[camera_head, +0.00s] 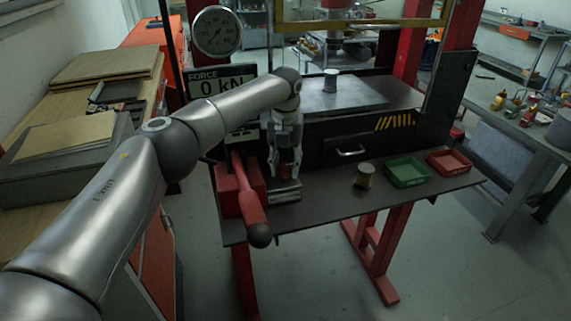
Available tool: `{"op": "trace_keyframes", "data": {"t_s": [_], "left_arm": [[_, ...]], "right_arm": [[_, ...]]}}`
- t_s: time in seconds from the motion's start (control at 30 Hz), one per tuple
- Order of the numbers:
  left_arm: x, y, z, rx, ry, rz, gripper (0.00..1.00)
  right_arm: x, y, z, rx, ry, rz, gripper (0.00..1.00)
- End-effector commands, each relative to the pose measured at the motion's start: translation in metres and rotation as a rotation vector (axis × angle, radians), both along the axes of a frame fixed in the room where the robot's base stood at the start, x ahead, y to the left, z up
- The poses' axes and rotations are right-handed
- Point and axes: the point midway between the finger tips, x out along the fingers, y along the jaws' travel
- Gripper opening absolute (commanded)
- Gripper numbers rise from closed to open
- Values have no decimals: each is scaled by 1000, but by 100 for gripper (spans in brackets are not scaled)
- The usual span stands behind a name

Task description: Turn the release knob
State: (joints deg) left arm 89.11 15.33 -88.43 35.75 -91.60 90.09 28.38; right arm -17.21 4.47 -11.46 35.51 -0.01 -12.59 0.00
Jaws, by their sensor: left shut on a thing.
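My left arm comes in from the left and reaches over to the press. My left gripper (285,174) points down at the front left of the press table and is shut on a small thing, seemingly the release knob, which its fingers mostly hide. Just under the fingertips is a small grey metal block (286,193), beside the red pump. How far the knob is turned cannot be seen. My right gripper is not in view.
The red pump lever (250,200) with its black end sticks out close left of the gripper. A round gauge (216,31) and a force display (220,84) reading 0 kN stand behind.

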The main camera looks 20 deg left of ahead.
Motion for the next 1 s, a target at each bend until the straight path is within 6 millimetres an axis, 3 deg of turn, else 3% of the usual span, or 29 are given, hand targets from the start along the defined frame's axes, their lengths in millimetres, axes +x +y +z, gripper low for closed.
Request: {"op": "trace_keyframes", "data": {"t_s": [0.07,0.1,0.27,0.67,1.0], "left_arm": [[0,0,1,-1,-2,0,13],[0,0,1,-1,-2,0,38],[0,0,1,-1,-1,0,58],[0,0,7,-1,-1,-1,58],[1,0,72,-2,-3,0,58]], "right_arm": [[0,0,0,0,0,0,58],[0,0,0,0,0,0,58],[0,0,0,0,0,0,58],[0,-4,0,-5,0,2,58],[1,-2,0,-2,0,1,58]]}}
